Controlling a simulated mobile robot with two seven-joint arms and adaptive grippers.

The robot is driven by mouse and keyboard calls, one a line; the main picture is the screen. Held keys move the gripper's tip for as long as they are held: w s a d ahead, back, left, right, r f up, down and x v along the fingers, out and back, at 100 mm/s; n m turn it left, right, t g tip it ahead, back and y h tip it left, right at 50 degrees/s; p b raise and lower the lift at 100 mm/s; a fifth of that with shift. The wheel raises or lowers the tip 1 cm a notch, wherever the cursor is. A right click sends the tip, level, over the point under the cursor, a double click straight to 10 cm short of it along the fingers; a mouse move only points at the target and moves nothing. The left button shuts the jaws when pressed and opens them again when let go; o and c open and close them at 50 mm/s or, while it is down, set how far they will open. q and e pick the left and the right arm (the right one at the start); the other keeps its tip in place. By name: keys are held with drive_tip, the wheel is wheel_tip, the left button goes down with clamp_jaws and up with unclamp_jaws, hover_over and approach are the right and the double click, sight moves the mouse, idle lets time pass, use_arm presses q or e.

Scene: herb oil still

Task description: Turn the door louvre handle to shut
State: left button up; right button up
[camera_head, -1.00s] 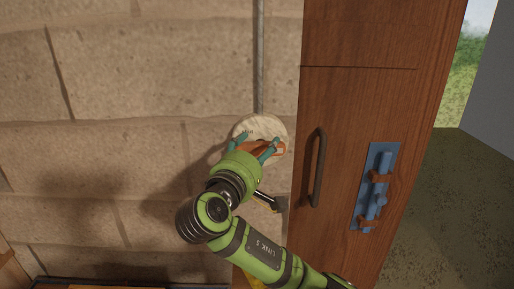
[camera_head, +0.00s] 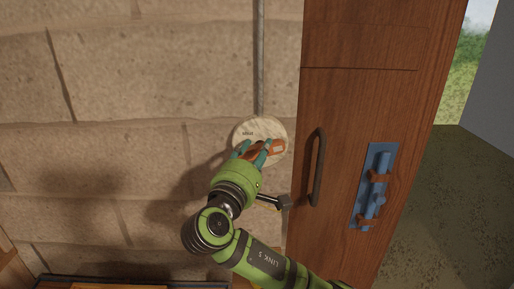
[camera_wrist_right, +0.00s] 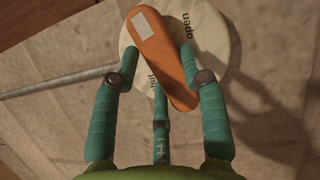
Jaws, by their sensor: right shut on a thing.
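The louvre handle (camera_head: 272,147) is an orange lever on a round cream dial (camera_head: 250,126) on the stone wall, left of the wooden door. In the right wrist view the handle (camera_wrist_right: 148,35) has a pale square near its upper-left end and slants down to the right. The dial (camera_wrist_right: 213,45) reads "open" near its top right, and a partly hidden word ending in "ut" shows left of the handle. My right gripper (camera_head: 254,150) is shut on the handle, its teal fingers on both sides of it. Which word the handle points to I cannot tell. My left gripper is out of view.
A thin grey rod (camera_head: 260,60) runs down the wall to the dial. The wooden door (camera_head: 345,110) has a dark pull handle (camera_head: 317,170) and a blue bolt plate (camera_head: 372,185), close right of my right arm. The wall on the left is clear.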

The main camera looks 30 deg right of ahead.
drive_tip(key=n+p, duration=0.1)
drive_tip(key=n, duration=0.1)
drive_tip(key=n+t+p, duration=0.1)
drive_tip(key=n, duration=0.1)
drive_tip(key=shift+f+t, duration=0.1)
drive_tip(key=shift+t, duration=0.2)
drive_tip(key=n+t+p, duration=0.1)
drive_tip(key=n, duration=0.1)
drive_tip(key=n+t+p, duration=0.1)
drive_tip(key=n, duration=0.1)
drive_tip(key=shift+f+n, duration=0.2)
drive_tip(key=shift+n, duration=0.2)
drive_tip(key=n+t+y+p, duration=0.1)
drive_tip(key=n, duration=0.2)
drive_tip(key=n+t+y+p, duration=0.1)
drive_tip(key=n+p, duration=0.1)
drive_tip(key=n, duration=0.1)
drive_tip(key=shift+f, duration=0.15)
drive_tip(key=shift+d+f+n+t+y+p, duration=0.1)
drive_tip(key=shift+n+t+y+p, duration=0.45)
drive_tip(key=shift+n, duration=0.6)
drive_tip(key=shift+f+n+t+y+p, duration=0.1)
drive_tip(key=shift+n+t+y+p, duration=0.4)
drive_tip(key=shift+n, duration=0.65)
drive_tip(key=shift+n+y, duration=0.3)
drive_tip(key=shift+y, duration=0.05)
drive_tip(key=o, duration=1.1)
drive_tip(key=shift+o, duration=0.2)
